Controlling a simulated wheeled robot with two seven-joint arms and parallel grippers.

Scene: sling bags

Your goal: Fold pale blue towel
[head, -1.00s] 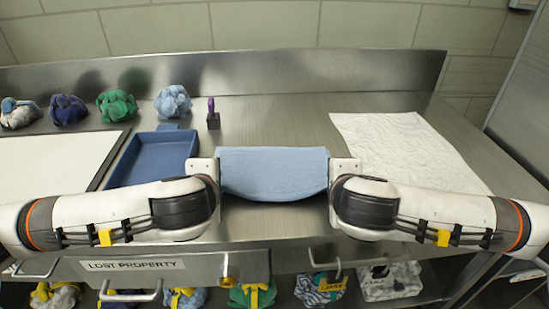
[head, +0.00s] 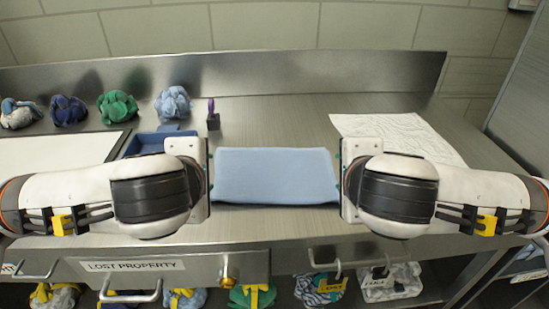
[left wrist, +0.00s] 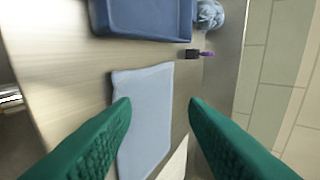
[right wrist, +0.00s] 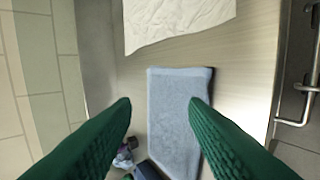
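The pale blue towel (head: 275,176) lies flat on the steel counter as a neat folded rectangle, between my two grippers. It also shows in the left wrist view (left wrist: 146,115) and the right wrist view (right wrist: 175,118). My left gripper (left wrist: 160,103) has its green fingers wide apart with nothing between them, above the towel's left side. My right gripper (right wrist: 160,103) is also open and empty, above the towel's right side. In the head view the fingers are mostly hidden behind my wrists.
A blue tray (head: 150,141) is left of the towel, partly behind my left arm. A white cloth (head: 395,135) lies at the right. Bundled cloths, including a green one (head: 118,105), line the back left. A small dark stand (head: 213,121) is behind the towel.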

